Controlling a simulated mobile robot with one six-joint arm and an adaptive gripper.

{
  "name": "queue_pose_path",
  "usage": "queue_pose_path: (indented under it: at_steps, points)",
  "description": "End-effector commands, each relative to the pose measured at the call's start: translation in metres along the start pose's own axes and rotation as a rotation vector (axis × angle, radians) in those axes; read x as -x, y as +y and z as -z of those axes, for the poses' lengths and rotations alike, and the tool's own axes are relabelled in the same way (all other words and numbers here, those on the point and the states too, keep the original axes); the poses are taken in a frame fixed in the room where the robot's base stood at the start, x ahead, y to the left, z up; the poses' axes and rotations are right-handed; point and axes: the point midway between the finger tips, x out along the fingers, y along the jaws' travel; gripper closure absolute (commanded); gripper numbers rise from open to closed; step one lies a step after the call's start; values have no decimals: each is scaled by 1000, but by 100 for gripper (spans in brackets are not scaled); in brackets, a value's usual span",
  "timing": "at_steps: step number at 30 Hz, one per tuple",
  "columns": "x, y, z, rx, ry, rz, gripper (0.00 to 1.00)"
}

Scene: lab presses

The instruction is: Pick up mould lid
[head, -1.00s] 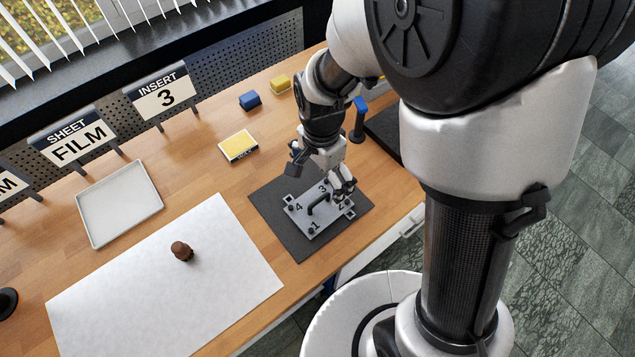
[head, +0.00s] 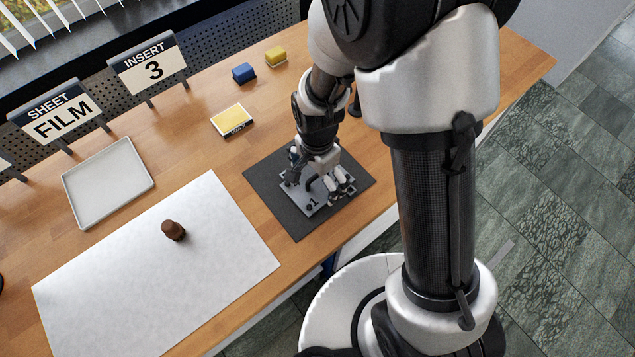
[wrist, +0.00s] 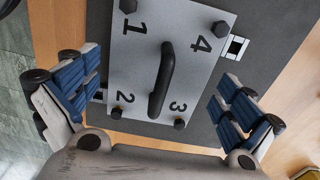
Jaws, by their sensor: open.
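The mould lid (wrist: 138,50) is a grey metal plate with a black bar handle (wrist: 162,80), dark corner bolts and the numbers 1 to 4. It lies flat on a dark mat; in the head view the lid (head: 300,203) is partly hidden by my gripper. My gripper (head: 318,183) is open above the lid. In the wrist view its blue-padded fingers (wrist: 155,100) stand wide apart on either side of the handle, apart from it. The handle runs roughly lengthwise between them.
The dark mat (head: 268,190) lies near the table's front edge. A white sheet (head: 130,290) with a brown knob-like object (head: 173,231) is to the left, with a white tray (head: 80,215) behind. A yellow pad (head: 232,120), a blue block (head: 244,73) and a yellow block (head: 276,57) stand farther back.

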Motion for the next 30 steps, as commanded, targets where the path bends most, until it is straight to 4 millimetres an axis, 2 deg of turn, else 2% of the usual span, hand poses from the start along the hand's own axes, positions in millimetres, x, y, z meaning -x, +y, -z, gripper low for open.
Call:
queue_pose_path:
  at_steps: [4, 30]
  points:
    - [2, 0, 0, 0, 0, 1, 1]
    - [0, 0, 0, 0, 0, 1, 59]
